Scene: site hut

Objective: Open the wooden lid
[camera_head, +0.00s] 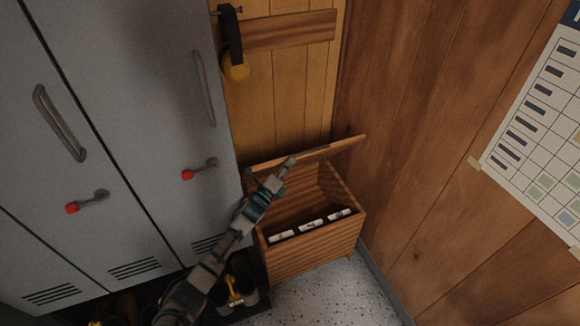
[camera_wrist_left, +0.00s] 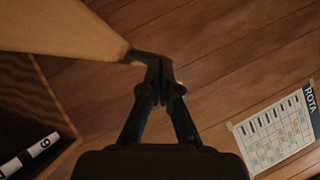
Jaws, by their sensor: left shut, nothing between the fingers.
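The wooden lid (camera_head: 335,147) of the slatted wooden box (camera_head: 315,250) stands raised at the back, so the box is open from above. My left gripper (camera_head: 287,166) is at the lid, its tip near the lid's upper edge. In the left wrist view, the gripper (camera_wrist_left: 152,58) is shut and empty, with its fingertip at the corner of the pale lid (camera_wrist_left: 60,25); I cannot tell if they touch. Several white labelled items (camera_head: 310,226) lie inside the box. My right gripper is in neither view.
Grey lockers (camera_head: 110,130) with handles stand to the left. Yellow ear defenders (camera_head: 235,68) hang on the wall behind. A wood-panelled wall with a rota chart (camera_head: 545,130) is close on the right. Boots (camera_head: 235,290) stand left of the box. Speckled floor (camera_head: 330,295) in front is clear.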

